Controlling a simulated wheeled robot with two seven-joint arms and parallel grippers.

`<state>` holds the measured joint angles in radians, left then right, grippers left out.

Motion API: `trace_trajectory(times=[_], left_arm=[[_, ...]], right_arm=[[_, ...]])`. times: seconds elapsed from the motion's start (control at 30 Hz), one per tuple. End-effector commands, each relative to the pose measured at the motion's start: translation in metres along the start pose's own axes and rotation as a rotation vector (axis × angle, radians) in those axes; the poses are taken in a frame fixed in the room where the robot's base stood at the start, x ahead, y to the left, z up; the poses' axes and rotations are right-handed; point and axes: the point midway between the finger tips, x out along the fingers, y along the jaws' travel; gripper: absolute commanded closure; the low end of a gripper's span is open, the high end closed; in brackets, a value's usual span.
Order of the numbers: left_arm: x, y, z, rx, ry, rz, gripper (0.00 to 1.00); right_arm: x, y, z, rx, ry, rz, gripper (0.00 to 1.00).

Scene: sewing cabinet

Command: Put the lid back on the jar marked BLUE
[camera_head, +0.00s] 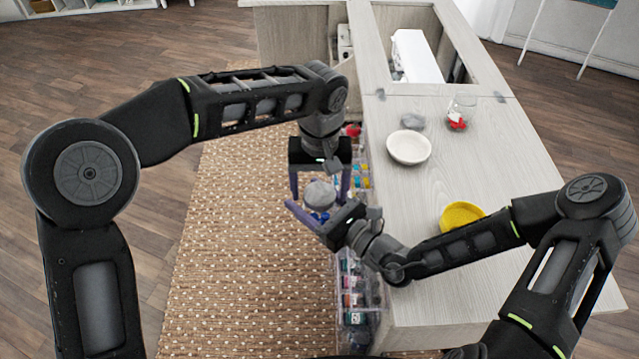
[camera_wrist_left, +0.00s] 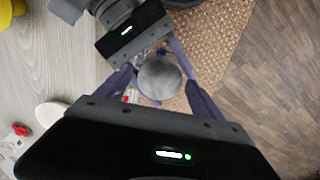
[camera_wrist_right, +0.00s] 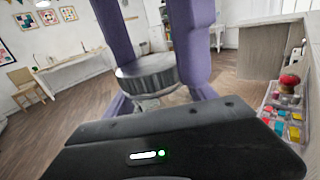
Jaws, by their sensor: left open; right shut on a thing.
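A clear jar with blue contents (camera_head: 319,215) is held upright off the table by my right gripper (camera_head: 316,208), which is shut on its body. A grey round lid (camera_head: 320,194) sits on top of this jar; I cannot tell if it is fully seated. The lid also shows in the left wrist view (camera_wrist_left: 160,77) and the right wrist view (camera_wrist_right: 147,76). My left gripper (camera_head: 320,188) points down from above, open, with a finger on each side of the lid. The jar's marking is not readable, and its body is partly hidden by fingers.
On the cabinet top stand a clear jar with red contents (camera_head: 458,118), a grey disc like a lid (camera_head: 413,121), a white bowl (camera_head: 408,148) and a yellow-filled dish (camera_head: 461,216). Clear organiser boxes (camera_head: 352,268) line the cabinet's left side, near both grippers. The rug (camera_head: 235,250) is clear.

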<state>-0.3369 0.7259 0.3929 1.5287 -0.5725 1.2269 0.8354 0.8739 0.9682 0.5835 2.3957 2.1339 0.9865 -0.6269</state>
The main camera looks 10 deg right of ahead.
Motion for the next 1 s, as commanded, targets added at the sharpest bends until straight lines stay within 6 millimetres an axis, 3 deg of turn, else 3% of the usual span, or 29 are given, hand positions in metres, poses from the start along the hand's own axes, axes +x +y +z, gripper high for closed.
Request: trace_trajectory(times=[0.83,1.0], left_arm=[[-0.0007,-0.0002,-0.0002,0.000,0.001,0.000,0.88],[-0.0006,-0.0002,-0.0002,0.033,0.001,0.000,0.90]], right_arm=[[0.0001,0.0000,0.0003,0.000,-0.001,0.000,1.00],[0.0001,0.0000,0.0003,0.000,-0.001,0.000,1.00]])
